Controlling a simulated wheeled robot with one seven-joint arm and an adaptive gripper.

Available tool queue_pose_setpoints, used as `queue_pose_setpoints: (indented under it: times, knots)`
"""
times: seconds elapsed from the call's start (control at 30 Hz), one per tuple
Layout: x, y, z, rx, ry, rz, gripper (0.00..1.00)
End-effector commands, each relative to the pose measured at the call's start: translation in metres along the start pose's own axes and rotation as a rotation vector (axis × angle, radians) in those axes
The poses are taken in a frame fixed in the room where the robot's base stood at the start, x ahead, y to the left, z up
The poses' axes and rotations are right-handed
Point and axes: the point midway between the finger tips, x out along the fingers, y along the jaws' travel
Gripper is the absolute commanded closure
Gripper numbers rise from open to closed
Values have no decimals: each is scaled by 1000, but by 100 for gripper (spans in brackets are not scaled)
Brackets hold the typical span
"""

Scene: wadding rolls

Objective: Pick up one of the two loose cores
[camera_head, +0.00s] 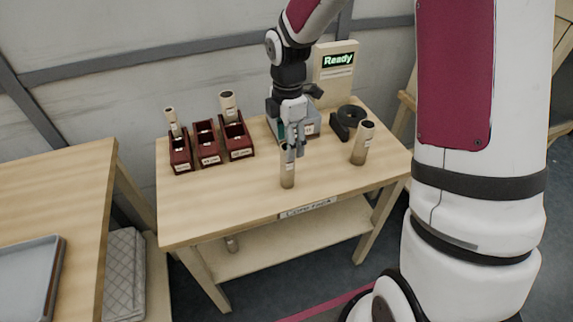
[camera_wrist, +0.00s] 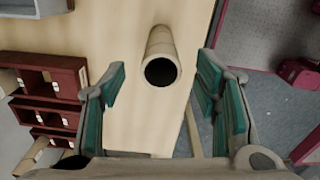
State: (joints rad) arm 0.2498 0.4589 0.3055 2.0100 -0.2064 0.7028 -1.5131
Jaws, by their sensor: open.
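A slim tan core (camera_head: 287,170) stands upright near the front edge of the table, with a small label near its top. My gripper (camera_head: 293,138) is open and points down at the top of this core. In the wrist view the core (camera_wrist: 160,44) shows its dark round opening between the two green-padded fingers of my gripper (camera_wrist: 160,72), with a gap on each side. How deep it sits between the fingers is unclear. The other loose core (camera_head: 361,146), wider, stands upright to the right, apart from my gripper.
Three dark red holders (camera_head: 206,150) stand at the table's left; the outer two hold upright cores. A grey device (camera_head: 315,124) with a "Ready" screen (camera_head: 338,60) and a black ring-shaped part (camera_head: 350,115) stand behind. The table front (camera_head: 230,215) is clear.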

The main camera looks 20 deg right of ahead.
Motion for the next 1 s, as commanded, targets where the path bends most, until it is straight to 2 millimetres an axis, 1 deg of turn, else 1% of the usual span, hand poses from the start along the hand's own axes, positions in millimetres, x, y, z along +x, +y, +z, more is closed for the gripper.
queue_pose_setpoints:
  times: [0.03,0.1,0.27,0.37,0.5,0.6,0.7,0.93,0.97,1.0]
  knots:
    - [8,0,0,-1,0,-2,44]
    - [15,0,0,0,-1,-2,44]
    - [24,0,0,0,-1,-1,44]
    - [34,-1,0,0,0,-2,44]
    - [55,-1,-1,-1,0,-4,44]
    - [67,0,0,0,-1,-2,44]
    - [73,0,0,0,-1,0,44]
    - [74,0,0,1,-1,1,44]
    - [74,0,0,1,-1,1,48]
    - [74,0,0,1,-1,1,57]
